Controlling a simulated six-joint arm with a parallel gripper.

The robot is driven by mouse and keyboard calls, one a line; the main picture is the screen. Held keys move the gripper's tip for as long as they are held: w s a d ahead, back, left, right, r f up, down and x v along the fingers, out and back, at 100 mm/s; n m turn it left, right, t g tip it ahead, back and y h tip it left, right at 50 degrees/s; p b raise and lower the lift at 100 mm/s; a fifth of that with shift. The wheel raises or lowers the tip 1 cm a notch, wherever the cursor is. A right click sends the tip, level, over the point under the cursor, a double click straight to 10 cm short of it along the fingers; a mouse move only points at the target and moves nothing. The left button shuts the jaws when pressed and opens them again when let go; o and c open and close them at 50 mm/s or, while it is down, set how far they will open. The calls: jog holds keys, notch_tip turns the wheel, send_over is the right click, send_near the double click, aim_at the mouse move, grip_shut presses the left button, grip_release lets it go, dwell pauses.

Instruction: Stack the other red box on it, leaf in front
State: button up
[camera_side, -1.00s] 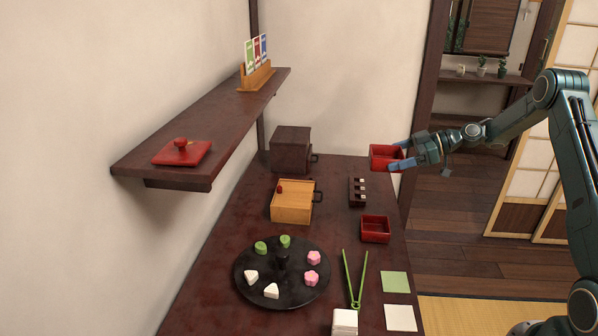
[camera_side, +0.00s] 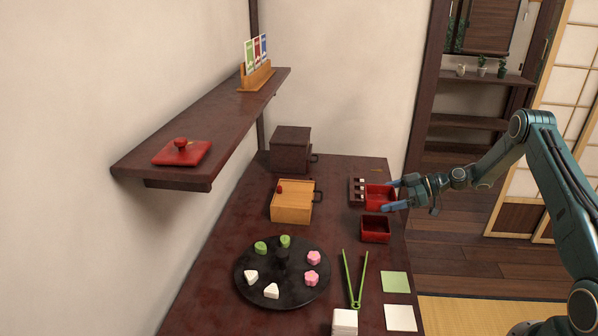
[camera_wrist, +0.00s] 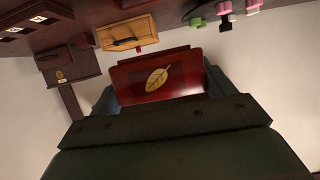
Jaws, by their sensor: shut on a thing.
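My gripper (camera_side: 396,195) is shut on a red box (camera_side: 379,193), an open-topped box with a dark rim. The held box appears just behind the other red box (camera_side: 375,231) in the side view; whether it touches the table is unclear. The other red box stands upright and open on the table, and no leaf shows on it. In the wrist view, the held box (camera_wrist: 130,84) lies between my fingers. A gold leaf (camera_wrist: 158,78) is on its wall facing the wrist camera.
A dark holder (camera_side: 356,193) with small white pieces stands close left of the held box. A wooden box (camera_side: 292,203), a round black tray (camera_side: 252,288) with sweets, green tongs (camera_side: 354,283) and square papers (camera_side: 396,283) share the table. A shelf (camera_side: 222,113) juts from the left wall.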

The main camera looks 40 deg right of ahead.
jog(key=shift+f, duration=1.4)
jog(key=shift+f, duration=1.85)
jog(key=shift+f, duration=0.55)
jog(key=o, duration=1)
